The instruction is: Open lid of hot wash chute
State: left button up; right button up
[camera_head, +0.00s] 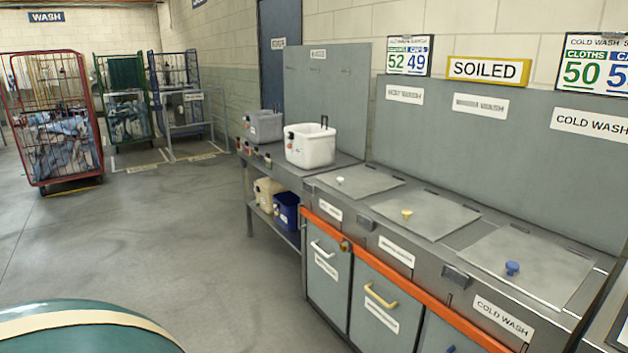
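A steel counter has three flat chute lids, all lying shut: a left lid (357,185) with a white knob (340,181), a middle lid (430,216) with a yellow knob (407,214), and a right lid (540,255) with a blue knob (512,268). The right one is labelled COLD WASH on the back panel and front. The back-panel labels behind the left lid (404,94) and middle lid (480,106) are too blurred to read surely, so I cannot tell which is hot wash. Neither of my grippers is in view.
Cabinet doors with handles and an orange rail (385,272) run along the counter's front. A side table (265,161) left of it holds a white bucket (310,147) and a grey bin (263,126). Wheeled cages, one red (52,125), stand at back left. Floor before the counter is clear.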

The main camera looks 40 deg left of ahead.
aim_at(362, 182)
jog(key=u, duration=1.1)
jog(key=i+j+z, duration=0.1)
jog(key=i+j, duration=0.15)
jog(key=i+j+z, duration=0.1)
jog(key=i+j, duration=0.15)
jog(key=j, duration=0.2)
jog(key=i+j+z, duration=0.1)
jog(key=i+j, duration=0.15)
jog(key=j, duration=0.15)
jog(key=i+j+z, duration=0.1)
jog(key=i+j, duration=0.15)
jog(key=j, duration=0.15)
jog(key=i+j+z, duration=0.1)
jog(key=j, duration=0.3)
jog(key=i+j+z, duration=0.1)
jog(key=i+j, duration=0.2)
jog(key=j, duration=0.15)
jog(key=i+j+z, duration=0.1)
jog(key=j, duration=0.35)
jog(key=i+j+z, duration=0.1)
jog(key=i+j, duration=0.15)
jog(key=j, duration=0.25)
